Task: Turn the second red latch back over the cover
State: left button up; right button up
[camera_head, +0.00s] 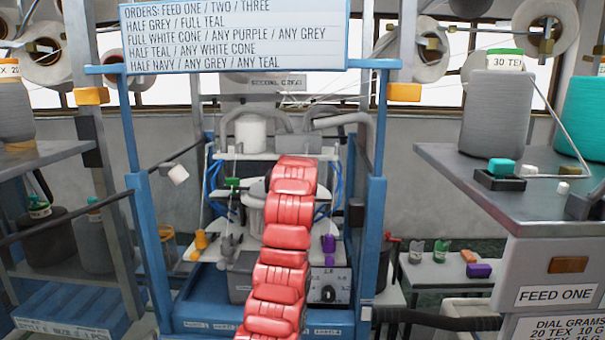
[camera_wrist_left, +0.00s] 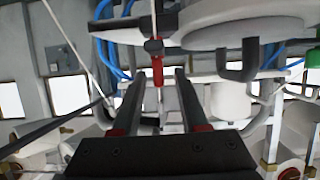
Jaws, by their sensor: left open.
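In the left wrist view, my left gripper (camera_wrist_left: 159,77) is open, its two dark fingers apart with nothing clamped. A small red latch-like piece (camera_wrist_left: 158,72) with a dark knob above it shows between the fingertips; I cannot tell whether they touch it. A pale round cover-like part (camera_wrist_left: 245,20) is above and to the right. In the head view, my red segmented arm rises through the middle, in front of the knitting machine (camera_head: 330,285). It hides much of the machine's round head (camera_head: 252,215). The latches and my left gripper cannot be made out there. My right gripper is not in view.
Blue posts (camera_head: 375,235) flank the machine, with an order board (camera_head: 230,38) above. A right bench (camera_head: 440,165) carries a grey cone (camera_head: 497,115) and a teal cone (camera_head: 585,112). Left shelves (camera_head: 45,155) hold more cones. A low table (camera_head: 440,272) with small coloured pieces stands behind right.

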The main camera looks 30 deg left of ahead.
pick_arm(q)
jog(key=shift+w, duration=0.1)
grip_shut()
jog(key=shift+f, duration=0.1)
dwell(0.3)
